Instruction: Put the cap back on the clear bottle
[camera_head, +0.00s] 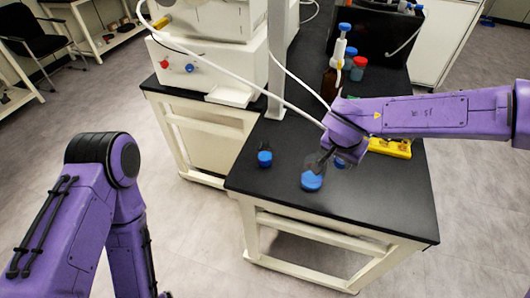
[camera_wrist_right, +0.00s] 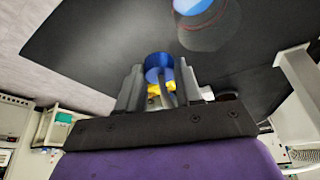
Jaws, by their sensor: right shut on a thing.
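My right gripper (camera_head: 323,163) is over the front part of the black bench. In the right wrist view its two fingers (camera_wrist_right: 158,88) are shut on a small blue cap (camera_wrist_right: 158,64). A clear vessel with blue in it, seemingly the clear bottle (camera_head: 312,181), stands on the bench just below and beside the fingers. A similar vessel shows at the top of the wrist view (camera_wrist_right: 207,28), apart from the held cap and cut off by the frame. My gripper hides part of the bottle's upper end in the head view. My left gripper is out of view.
A blue item (camera_head: 340,163) is partly hidden behind my right gripper. The bench's front right is clear.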

